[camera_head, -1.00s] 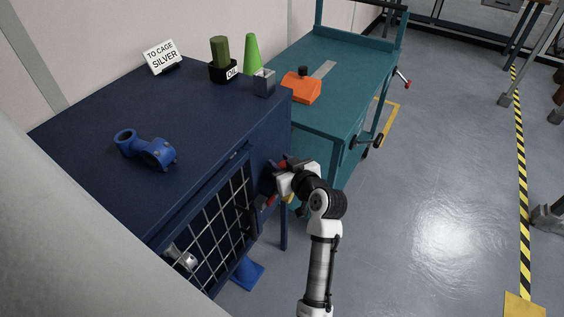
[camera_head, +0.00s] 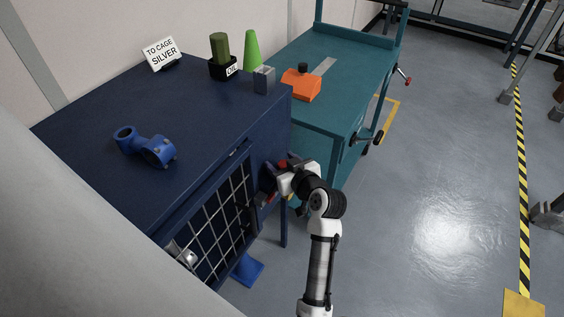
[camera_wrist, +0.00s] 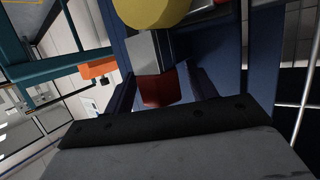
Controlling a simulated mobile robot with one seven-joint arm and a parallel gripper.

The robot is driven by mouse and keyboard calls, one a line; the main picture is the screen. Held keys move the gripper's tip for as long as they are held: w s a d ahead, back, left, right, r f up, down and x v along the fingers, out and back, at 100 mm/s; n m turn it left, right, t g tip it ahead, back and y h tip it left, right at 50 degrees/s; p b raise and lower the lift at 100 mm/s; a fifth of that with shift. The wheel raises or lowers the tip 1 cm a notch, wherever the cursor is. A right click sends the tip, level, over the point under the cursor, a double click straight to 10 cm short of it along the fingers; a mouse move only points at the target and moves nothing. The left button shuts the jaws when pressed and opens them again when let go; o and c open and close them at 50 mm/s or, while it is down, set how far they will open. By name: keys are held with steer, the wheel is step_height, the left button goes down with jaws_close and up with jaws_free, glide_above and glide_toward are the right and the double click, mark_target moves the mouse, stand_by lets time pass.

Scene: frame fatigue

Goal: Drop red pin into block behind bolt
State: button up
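My gripper (camera_head: 273,176) is at the right end of the dark blue cabinet's cage front, below the cabinet top. In the wrist view its two dark fingers (camera_wrist: 160,85) stand apart, one on each side of a red piece (camera_wrist: 160,90), likely the red pin. I cannot tell whether both fingers touch it. A grey metal block (camera_wrist: 149,52) is just beyond the red piece, and a yellow rounded part (camera_wrist: 152,10) lies above it at the picture's top edge. A bit of red (camera_head: 283,163) also shows at my gripper in the head view. The bolt cannot be clearly made out.
The blue cabinet (camera_head: 90,125) bears a blue pipe fitting (camera_head: 147,147), a sign (camera_head: 160,53), an oil holder (camera_head: 223,69), a green cone (camera_head: 252,52) and a small grey block (camera_head: 264,80). A teal cart (camera_head: 345,75) stands close by.

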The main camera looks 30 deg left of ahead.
steer(key=shift+s, duration=0.1)
steer(key=b+v, duration=0.2)
steer(key=v, duration=1.1)
steer(key=shift+d, duration=0.35)
steer(key=shift+s+r, duration=0.1)
steer(key=shift+r, duration=0.05)
